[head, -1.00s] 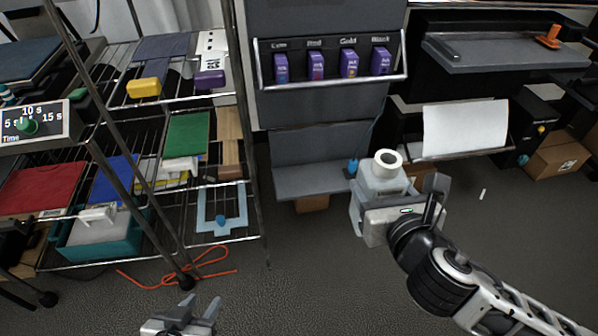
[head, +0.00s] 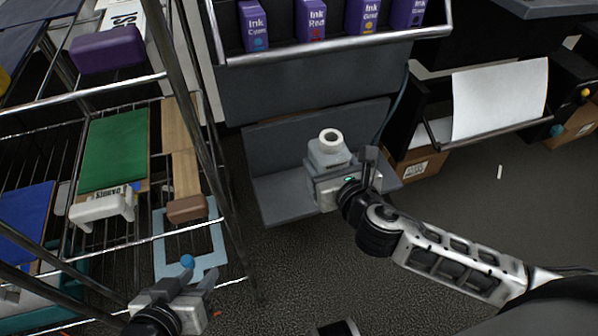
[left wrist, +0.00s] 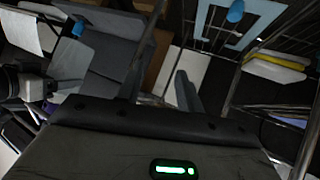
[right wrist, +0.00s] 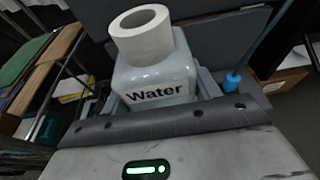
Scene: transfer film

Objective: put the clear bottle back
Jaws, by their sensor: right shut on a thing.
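The clear bottle (head: 328,153) is a translucent squarish container with a pale round cap or neck. It is upright in my right gripper (head: 335,180), in front of a grey shelf (head: 290,195) on the dark cabinet. In the right wrist view the bottle (right wrist: 155,75) reads "Water" and sits between the fingers, which are shut on it. Whether its base touches the shelf is hidden. My left gripper (head: 190,290) is empty, low beside the wire rack, with its fingers apart; one finger shows in the left wrist view (left wrist: 187,95).
A wire rack (head: 110,238) on the left holds a green screen (head: 115,150), a wooden squeegee (head: 185,165) and a light-blue frame (head: 165,245). Ink boxes (head: 310,20) stand above. A white sheet (head: 498,105) hangs at right. The floor at right is mostly clear.

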